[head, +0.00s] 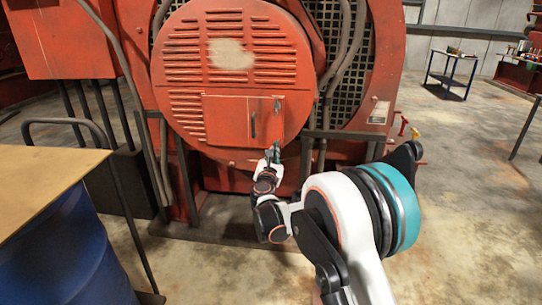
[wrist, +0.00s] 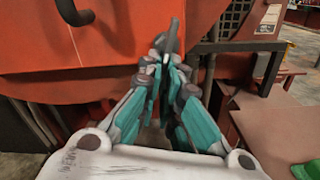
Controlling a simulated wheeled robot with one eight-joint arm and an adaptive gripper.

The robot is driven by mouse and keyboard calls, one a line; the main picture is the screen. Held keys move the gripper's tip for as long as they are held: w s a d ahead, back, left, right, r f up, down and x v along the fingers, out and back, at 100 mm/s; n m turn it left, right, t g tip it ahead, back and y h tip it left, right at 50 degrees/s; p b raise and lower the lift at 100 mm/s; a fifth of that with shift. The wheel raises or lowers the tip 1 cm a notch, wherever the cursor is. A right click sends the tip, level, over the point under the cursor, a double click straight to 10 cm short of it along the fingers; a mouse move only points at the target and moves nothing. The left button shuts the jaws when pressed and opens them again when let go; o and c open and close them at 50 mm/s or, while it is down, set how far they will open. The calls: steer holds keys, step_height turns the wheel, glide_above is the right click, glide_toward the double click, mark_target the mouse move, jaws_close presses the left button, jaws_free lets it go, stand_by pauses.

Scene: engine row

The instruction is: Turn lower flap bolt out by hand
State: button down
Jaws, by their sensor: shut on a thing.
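The red flap (head: 228,122) is a rectangular panel low on the round louvred cover, and it lies against the cover. It has a dark handle (head: 253,124), which also shows in the wrist view (wrist: 75,12). An upper bolt (head: 277,104) sits at the flap's top right. The lower flap bolt (wrist: 173,36) is a dark grey piece rising from between my fingertips at the flap's lower right. My gripper (head: 272,154) is at that corner, also seen in the wrist view (wrist: 167,64), with its teal fingers closed on the bolt. The fingers hide the bolt's lower part.
A blue drum (head: 65,260) and a tan tabletop (head: 45,190) stand at the left. Dark pipes (head: 340,60) run beside the cover. Open concrete floor (head: 460,190) lies to the right, with a small table (head: 450,65) far back.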

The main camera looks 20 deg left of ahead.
steer(key=shift+w+d+r+n, duration=0.15)
steer(key=shift+w+d+n, duration=0.05)
steer(key=shift+n, duration=0.6)
steer(key=shift+w+d+r+n, duration=0.15)
steer(key=shift+d+n, duration=0.05)
steer(key=shift+n, duration=0.6)
steer(key=c, duration=1.8)
jaws_free()
steer(key=shift+c, duration=0.2)
steer(key=shift+o, duration=0.3)
steer(key=shift+w+f, duration=0.2)
steer(key=shift+s, duration=0.2)
steer(key=v, duration=1.2)
